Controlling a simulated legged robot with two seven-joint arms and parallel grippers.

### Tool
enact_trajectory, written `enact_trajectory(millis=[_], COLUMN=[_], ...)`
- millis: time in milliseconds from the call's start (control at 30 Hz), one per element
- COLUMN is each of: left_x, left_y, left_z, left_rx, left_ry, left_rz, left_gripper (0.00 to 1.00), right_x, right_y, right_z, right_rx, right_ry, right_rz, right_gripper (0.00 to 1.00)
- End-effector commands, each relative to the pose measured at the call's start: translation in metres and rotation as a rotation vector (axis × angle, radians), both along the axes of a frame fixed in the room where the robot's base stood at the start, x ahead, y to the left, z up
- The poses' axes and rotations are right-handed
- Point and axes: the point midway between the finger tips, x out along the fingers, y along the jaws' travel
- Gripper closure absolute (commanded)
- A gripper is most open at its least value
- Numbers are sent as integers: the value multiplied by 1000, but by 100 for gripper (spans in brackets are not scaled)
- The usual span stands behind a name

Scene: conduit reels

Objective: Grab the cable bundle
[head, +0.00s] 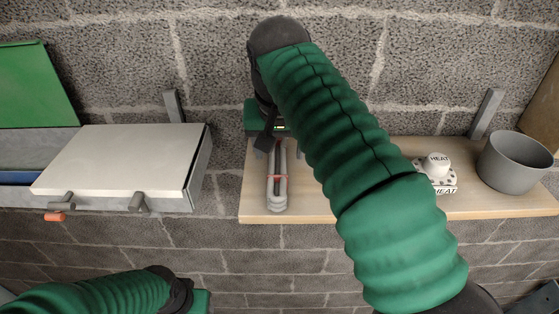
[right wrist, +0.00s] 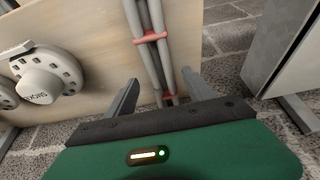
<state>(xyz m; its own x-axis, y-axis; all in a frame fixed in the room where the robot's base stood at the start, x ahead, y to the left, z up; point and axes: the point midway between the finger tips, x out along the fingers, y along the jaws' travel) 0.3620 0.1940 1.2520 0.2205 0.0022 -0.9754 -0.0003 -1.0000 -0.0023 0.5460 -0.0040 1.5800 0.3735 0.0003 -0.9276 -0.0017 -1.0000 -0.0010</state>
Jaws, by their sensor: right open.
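The cable bundle (head: 277,187) is a set of grey conduits tied with red bands, lying on the wooden shelf (head: 252,202) near its left end. In the right wrist view the bundle (right wrist: 147,38) runs from the top down between the fingers. My right gripper (head: 279,147) is at the bundle's back end, partly hidden by my arm. In the right wrist view my right gripper (right wrist: 163,92) is open, a finger on either side of the bundle. My left gripper (head: 200,302) is at the bottom left, cut off by the frame edge, with its fingers hidden.
A white-lidded box (head: 120,160) is left of the shelf, with a gap between them. To the right on the shelf are a heat detector (head: 436,166) and a grey pot (head: 513,161). A smoke detector (right wrist: 42,86) shows in the right wrist view. A block wall stands behind.

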Motion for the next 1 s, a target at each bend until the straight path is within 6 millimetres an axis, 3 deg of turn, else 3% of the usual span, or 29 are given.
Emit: enact_trajectory(millis=[133, 367, 833, 1000], left_x=[0, 0, 0, 0], left_y=[0, 0, 0, 0], left_z=[5, 4, 4, 4], left_rx=[0, 0, 0, 0], left_ry=[0, 0, 0, 0], left_rz=[0, 1, 0, 0], left_gripper=[49, 49, 49, 49], right_x=[4, 7, 8, 7], right_y=[0, -1, 0, 0], right_z=[-17, -21, -22, -21], right_rx=[0, 2, 1, 1], right_ry=[-1, -1, 0, -1], right_rz=[2, 2, 1, 2], right_gripper=[38, 38, 98, 100])
